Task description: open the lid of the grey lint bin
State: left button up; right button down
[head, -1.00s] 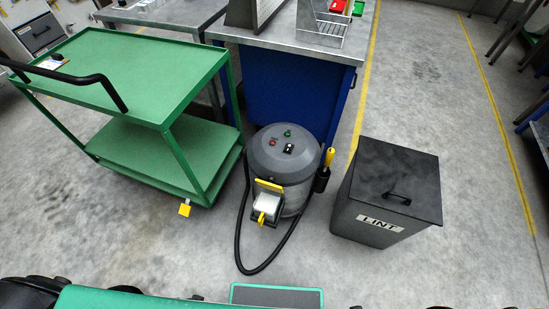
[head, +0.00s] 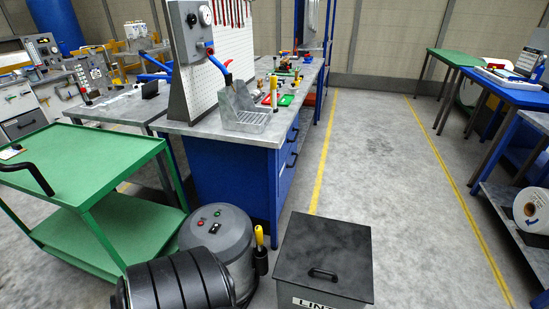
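The grey lint bin (head: 318,300) stands on the floor at the lower middle right. Its dark flat lid (head: 325,242) is shut, with a black bar handle (head: 323,274) near its front edge. The label on its front is cut off by the bottom of the picture. A black ribbed part, likely of my own arm, shows at the bottom left of the bin, apart from it. Neither of my grippers can be seen.
A grey round vacuum (head: 215,232) stands close to the bin's left. A green cart (head: 80,165) is further left. A blue workbench (head: 232,180) with tools stands behind. Open floor (head: 400,190) lies right of the bin, before another bench (head: 510,190).

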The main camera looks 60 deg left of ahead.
aim_at(328, 256)
jog(key=i+l+z, duration=0.6)
jog(key=i+z, duration=0.2)
jog(key=i, duration=0.15)
jog(key=i+u, duration=0.15)
jog(key=u, duration=0.3)
jog(key=i+u, duration=0.15)
jog(key=u, duration=0.3)
jog(key=i+l+u, duration=0.1)
jog(key=u, duration=0.35)
jog(key=i+l+u, duration=0.15)
jog(key=u, duration=0.3)
jog(key=i+u, duration=0.15)
jog(key=u, duration=0.3)
jog(key=i+l+u, duration=0.1)
jog(key=u, duration=0.35)
jog(key=i+l+u, duration=0.15)
jog(key=u, duration=0.3)
jog(key=i+l+u, duration=0.1)
jog(key=u, duration=0.4)
jog(key=l+u, duration=0.3)
jog(key=u, duration=0.15)
jog(key=l+u, duration=0.2)
jog(key=u, duration=0.25)
jog(key=l+u, duration=0.25)
jog(key=u, duration=0.2)
jog(key=l+z, duration=0.15)
jog(key=z, duration=0.45)
jog(key=i, duration=0.05)
